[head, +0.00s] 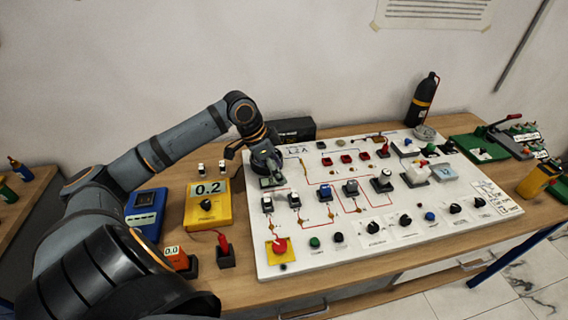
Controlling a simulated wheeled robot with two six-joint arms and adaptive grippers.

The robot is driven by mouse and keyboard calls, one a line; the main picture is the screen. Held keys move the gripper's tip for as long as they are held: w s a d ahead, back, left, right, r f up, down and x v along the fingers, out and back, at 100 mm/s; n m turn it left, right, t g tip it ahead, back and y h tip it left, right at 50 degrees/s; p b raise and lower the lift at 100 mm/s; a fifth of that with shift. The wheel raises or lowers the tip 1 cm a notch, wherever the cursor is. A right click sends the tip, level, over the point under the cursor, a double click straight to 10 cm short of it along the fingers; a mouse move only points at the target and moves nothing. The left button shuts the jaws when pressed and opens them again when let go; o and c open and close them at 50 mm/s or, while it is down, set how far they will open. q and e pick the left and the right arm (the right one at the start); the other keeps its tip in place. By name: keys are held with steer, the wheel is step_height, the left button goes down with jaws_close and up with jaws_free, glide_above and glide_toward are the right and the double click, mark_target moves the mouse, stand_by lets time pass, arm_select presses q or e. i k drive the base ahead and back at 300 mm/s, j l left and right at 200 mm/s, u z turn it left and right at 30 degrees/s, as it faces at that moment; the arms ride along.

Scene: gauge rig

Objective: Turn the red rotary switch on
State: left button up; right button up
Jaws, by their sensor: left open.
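A white control panel (345,255) lies tilted on the wooden bench. A red knob on a yellow square plate, which looks like the red rotary switch (279,245), sits at its front left corner. The knob's exact setting is too small to read. My left gripper (270,179) is open over the panel's back left part, farther back than the red knob and apart from it. The gripper points down close to the panel, and its fingers are small and partly hidden. My right gripper is not in view.
A yellow meter (208,206) reading 0.2, a blue meter (146,212) and an orange meter (177,258) stand left of the panel. Several knobs and buttons cover the panel. A black bottle (422,100) stands behind. A yellow device (538,180) is at right.

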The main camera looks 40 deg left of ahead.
mark_target(279, 246)
steer(key=k+l, duration=1.2)
steer(key=l, duration=0.15)
